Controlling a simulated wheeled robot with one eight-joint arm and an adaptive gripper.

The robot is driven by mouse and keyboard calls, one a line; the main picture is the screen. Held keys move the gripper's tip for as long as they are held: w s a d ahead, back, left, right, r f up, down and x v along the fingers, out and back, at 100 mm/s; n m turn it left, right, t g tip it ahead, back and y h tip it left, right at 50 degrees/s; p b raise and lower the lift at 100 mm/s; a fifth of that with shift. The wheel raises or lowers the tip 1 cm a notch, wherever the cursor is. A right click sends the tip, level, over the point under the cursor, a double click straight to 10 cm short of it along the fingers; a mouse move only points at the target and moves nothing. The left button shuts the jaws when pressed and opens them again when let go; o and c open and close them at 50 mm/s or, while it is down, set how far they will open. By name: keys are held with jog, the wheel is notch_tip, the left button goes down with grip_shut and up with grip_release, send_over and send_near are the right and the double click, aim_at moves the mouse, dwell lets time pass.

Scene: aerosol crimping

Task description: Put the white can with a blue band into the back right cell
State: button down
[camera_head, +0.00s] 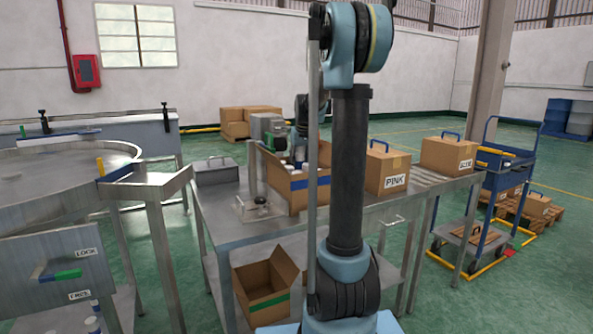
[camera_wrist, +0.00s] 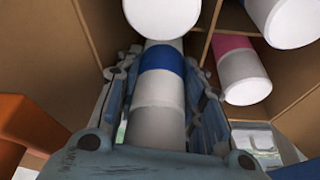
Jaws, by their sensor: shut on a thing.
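The white can with a blue band (camera_wrist: 158,92) is between the fingers of my gripper (camera_wrist: 160,66) in the wrist view. My gripper is shut on it, inside or just over an open cardboard box with dividers (camera_wrist: 282,103). I cannot tell whether the can's far end touches the box floor. In the head view the open box (camera_head: 311,198) with a blue stripe stands on the metal table; my arm hides part of it and most of my gripper.
Closed boxes marked PINK (camera_head: 387,168) and another (camera_head: 447,154) stand to the right.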

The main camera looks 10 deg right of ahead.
aim_at(299, 167)
jog(key=shift+f, duration=1.4)
jog(key=shift+f, duration=0.6)
jog(key=c, duration=1.3)
grip_release()
jog(key=shift+c, duration=0.2)
jog(key=shift+r, duration=0.45)
jog(key=v, duration=1.2)
jog(key=shift+r, duration=0.2)
